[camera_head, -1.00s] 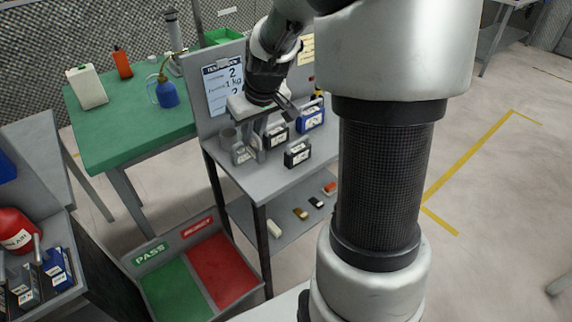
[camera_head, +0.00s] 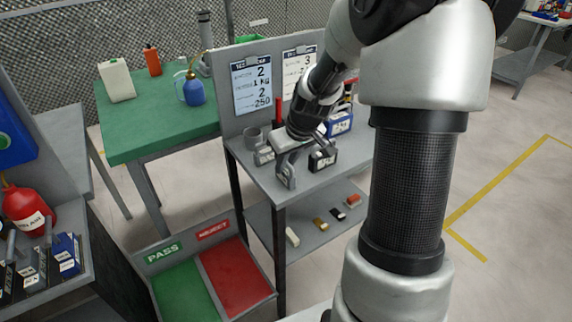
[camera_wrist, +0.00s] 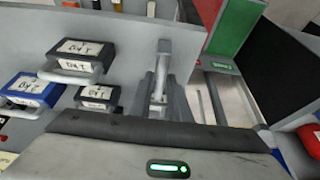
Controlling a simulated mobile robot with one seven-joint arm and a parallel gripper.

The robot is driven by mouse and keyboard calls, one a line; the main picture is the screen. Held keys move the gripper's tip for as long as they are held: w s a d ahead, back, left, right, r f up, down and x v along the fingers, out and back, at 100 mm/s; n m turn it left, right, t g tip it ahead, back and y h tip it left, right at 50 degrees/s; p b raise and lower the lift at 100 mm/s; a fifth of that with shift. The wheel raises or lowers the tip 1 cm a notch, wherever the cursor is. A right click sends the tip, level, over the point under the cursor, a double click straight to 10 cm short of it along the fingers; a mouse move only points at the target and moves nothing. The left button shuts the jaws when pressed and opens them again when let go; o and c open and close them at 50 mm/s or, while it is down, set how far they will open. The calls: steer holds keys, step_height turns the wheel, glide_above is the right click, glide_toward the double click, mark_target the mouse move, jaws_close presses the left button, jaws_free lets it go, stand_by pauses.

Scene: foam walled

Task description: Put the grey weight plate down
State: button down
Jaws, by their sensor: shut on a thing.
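My gripper (camera_head: 286,172) is shut on the grey weight plate (camera_wrist: 160,78), seen nearly edge-on as a pale upright bar between the two fingers in the wrist view (camera_wrist: 161,100). In the head view my gripper is low over the front left part of the grey table (camera_head: 258,176); whether the plate touches the top cannot be told. Two black labelled weights with handles (camera_wrist: 82,55) (camera_wrist: 97,95) and a blue one (camera_wrist: 32,88) stand left in the wrist view.
Small bars lie on the lower shelf (camera_head: 310,238). A PASS and REJECT tray (camera_head: 205,275) sits below, left of the table. The front left tabletop looks bare.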

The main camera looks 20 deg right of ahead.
steer(key=shift+f, duration=0.2)
steer(key=c, duration=1.6)
jaws_free()
steer(key=shift+c, duration=0.2)
steer(key=shift+s+r, duration=0.1)
steer(key=shift+r, duration=0.55)
steer(key=p+v, duration=0.2)
steer(key=v, duration=0.9)
steer(key=shift+s, duration=0.1)
